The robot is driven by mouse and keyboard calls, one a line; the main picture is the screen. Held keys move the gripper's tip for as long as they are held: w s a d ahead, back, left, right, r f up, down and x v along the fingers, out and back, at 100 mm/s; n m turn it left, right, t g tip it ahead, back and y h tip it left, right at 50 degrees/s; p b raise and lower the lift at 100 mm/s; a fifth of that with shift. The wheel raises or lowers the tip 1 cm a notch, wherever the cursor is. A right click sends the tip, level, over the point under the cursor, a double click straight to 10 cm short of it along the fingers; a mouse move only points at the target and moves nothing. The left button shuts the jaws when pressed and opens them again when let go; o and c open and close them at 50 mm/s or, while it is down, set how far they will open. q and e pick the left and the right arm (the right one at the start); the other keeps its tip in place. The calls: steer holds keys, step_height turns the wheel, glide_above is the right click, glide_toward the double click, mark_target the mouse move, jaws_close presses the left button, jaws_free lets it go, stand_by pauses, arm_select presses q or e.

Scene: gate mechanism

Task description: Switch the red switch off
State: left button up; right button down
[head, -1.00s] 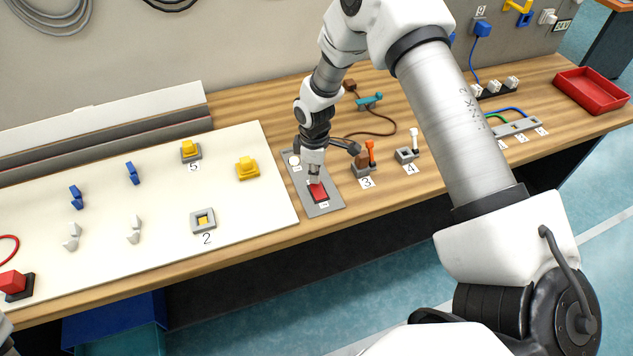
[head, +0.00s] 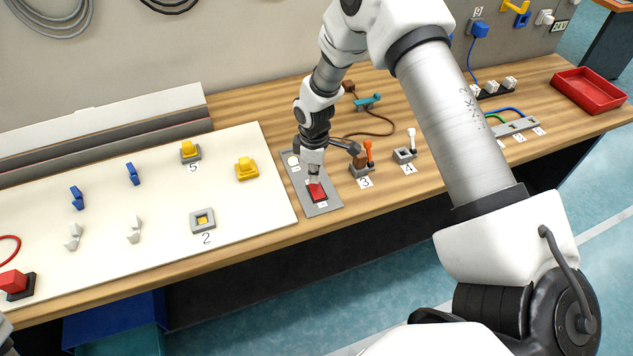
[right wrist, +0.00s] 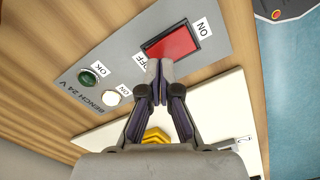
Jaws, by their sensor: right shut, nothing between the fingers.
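The red rocker switch (head: 317,193) sits on a grey panel (head: 322,208) on the wooden bench. In the right wrist view the red switch (right wrist: 174,44) has an ON label at its right end and an OFF label at its lower left end. My right gripper (head: 314,180) points down at the switch from above. In the right wrist view the right gripper (right wrist: 157,68) is shut and empty, its fingertips at the OFF end of the switch. I cannot tell whether they touch it.
The panel also bears a green lamp (right wrist: 93,76) and a white round button (right wrist: 112,98). Station 3 (head: 361,164) with an orange lever stands close on the right, station 4 (head: 404,155) beyond it. A white board (head: 262,205) with yellow and blue parts lies left.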

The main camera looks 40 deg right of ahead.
mark_target(315, 186)
stand_by(0.3)
steer(key=shift+f+b, duration=0.75)
steer(key=shift+f, duration=0.4)
stand_by(0.4)
step_height(315, 186, up, 7)
steer(key=p, duration=0.5)
steer(key=shift+r+p, duration=0.1)
steer(key=shift+p, duration=0.25)
steer(key=shift+s, duration=0.1)
